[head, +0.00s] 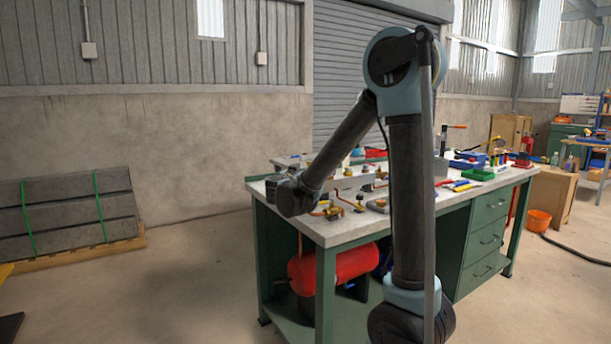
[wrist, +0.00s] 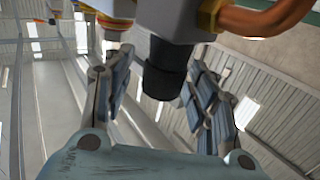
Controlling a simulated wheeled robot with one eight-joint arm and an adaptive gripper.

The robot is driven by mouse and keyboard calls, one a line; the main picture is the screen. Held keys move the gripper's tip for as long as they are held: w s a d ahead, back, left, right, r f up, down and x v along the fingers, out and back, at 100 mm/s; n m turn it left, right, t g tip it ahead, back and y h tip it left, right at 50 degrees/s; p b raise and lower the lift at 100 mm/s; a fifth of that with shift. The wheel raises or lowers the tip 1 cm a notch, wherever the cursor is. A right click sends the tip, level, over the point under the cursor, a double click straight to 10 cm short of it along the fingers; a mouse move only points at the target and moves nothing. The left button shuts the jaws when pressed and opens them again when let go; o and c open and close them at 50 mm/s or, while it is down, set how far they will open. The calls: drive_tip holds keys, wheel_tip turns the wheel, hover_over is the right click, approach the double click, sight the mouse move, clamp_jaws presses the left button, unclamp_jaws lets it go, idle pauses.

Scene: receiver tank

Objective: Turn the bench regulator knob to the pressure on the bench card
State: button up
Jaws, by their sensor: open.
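In the wrist view my gripper (wrist: 161,72) is open, with one finger on each side of a black knob (wrist: 165,70). The knob juts from a grey regulator body (wrist: 176,18) at the top of that view. It appears between the fingers with a gap on both sides, and no contact shows. I see no pointer or scale on the knob. In the head view my arm reaches over the left end of the workbench (head: 345,230), and the fingers and knob cannot be made out there. No readable bench card shows in either view.
A copper pipe (wrist: 265,18) with a brass fitting lies close to the right of the knob. Brass fittings (head: 333,212) and several tools crowd the bench top. A red tank (head: 345,263) sits under the bench.

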drive_tip(key=v, duration=1.1)
drive_tip(key=shift+s, duration=0.4)
drive_tip(key=shift+o, duration=0.2)
drive_tip(key=shift+w, duration=0.1)
